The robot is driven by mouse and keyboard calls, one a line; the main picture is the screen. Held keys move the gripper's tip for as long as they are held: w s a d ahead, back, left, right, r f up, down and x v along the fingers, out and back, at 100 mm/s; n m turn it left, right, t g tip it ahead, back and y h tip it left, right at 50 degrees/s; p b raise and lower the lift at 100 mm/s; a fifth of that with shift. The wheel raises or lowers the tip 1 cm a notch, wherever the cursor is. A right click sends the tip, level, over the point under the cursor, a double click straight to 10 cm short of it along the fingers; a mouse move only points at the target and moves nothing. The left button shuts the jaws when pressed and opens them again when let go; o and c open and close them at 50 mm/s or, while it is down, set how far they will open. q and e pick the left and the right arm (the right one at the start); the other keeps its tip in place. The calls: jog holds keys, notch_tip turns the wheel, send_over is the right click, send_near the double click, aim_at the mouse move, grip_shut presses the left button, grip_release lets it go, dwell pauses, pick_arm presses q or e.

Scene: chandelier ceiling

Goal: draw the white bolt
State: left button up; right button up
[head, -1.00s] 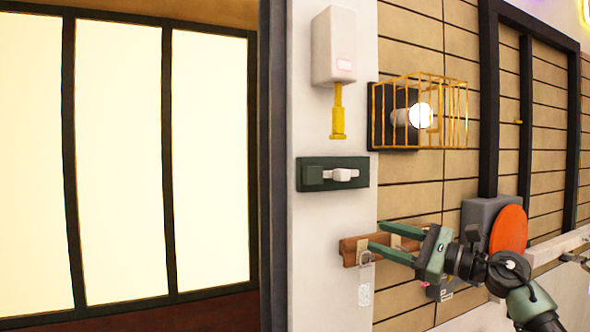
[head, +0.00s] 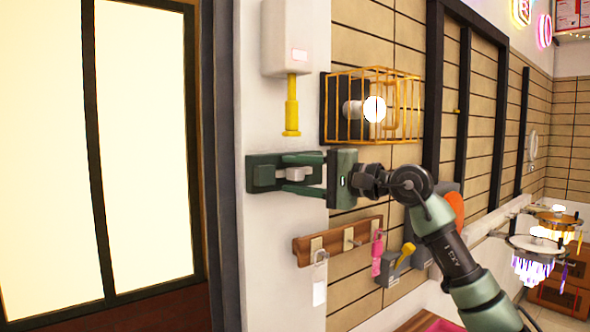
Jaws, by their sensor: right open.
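The white bolt (head: 291,174) sits on a dark green plate (head: 256,160) fixed to the white wall post. A dark green block (head: 264,176) is on the plate just left of the bolt. My right gripper (head: 285,173) is open, its two green fingers reaching left over the plate, one above and one below the bolt. Whether the fingers touch the bolt I cannot tell. My left gripper is out of view.
A white box with a yellow handle (head: 291,107) hangs above the plate. A yellow wire cage (head: 385,105) around a lamp juts out above my right gripper. Below is a wooden hook rail (head: 335,240) with hanging items. A framed window fills the left.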

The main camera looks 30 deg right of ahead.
jog(key=shift+s+d, duration=0.1)
grip_shut()
dwell(1.3)
